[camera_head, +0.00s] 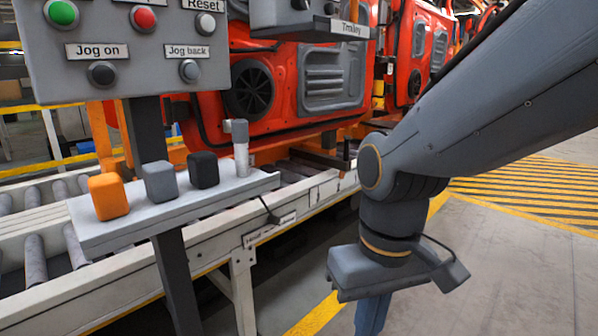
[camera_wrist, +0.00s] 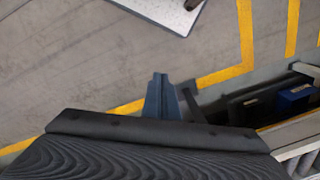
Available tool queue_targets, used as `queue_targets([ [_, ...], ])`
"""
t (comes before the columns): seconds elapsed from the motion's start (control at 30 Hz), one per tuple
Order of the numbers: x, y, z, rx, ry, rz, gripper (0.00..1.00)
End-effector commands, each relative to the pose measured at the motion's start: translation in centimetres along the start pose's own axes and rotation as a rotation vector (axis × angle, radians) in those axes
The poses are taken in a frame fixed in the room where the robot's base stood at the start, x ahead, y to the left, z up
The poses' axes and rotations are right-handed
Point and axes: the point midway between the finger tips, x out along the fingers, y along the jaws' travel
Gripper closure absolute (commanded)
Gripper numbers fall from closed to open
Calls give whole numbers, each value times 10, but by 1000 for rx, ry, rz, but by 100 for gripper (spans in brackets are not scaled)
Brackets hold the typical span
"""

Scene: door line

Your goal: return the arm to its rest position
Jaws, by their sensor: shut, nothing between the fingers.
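My arm reaches in from the upper right of the head view and bends down at the elbow. My gripper (camera_head: 372,315) hangs below the wrist, pointing at the floor, to the right of the conveyor. Its fingers are together with nothing between them. The fingertips run out of the bottom of the head view. In the wrist view, my gripper (camera_wrist: 160,92) shows as a narrow blue-grey shape over the grey floor, touching nothing that I can see.
A control panel (camera_head: 125,65) with buttons stands at the left. A shelf (camera_head: 150,222) holds orange, grey and black blocks and a grey cylinder. The conveyor (camera_head: 240,245) carries red door panels (camera_head: 290,85). Open floor (camera_head: 530,260) with yellow stripes lies right. A white board (camera_wrist: 180,8) lies at top.

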Motion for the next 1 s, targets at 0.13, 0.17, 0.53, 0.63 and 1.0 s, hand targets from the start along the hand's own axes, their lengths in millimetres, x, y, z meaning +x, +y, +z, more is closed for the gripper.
queue_targets([
  [0.13, -15, 6, 0, 27, -1, 5, 100],
  [0.17, -17, 7, 0, 32, 0, 6, 100],
  [0.53, -56, 31, 4, 122, -2, 23, 100],
  [0.63, -70, 41, 7, 156, -3, 29, 100],
  [1.0, -115, 77, 21, 269, -4, 46, 100],
])
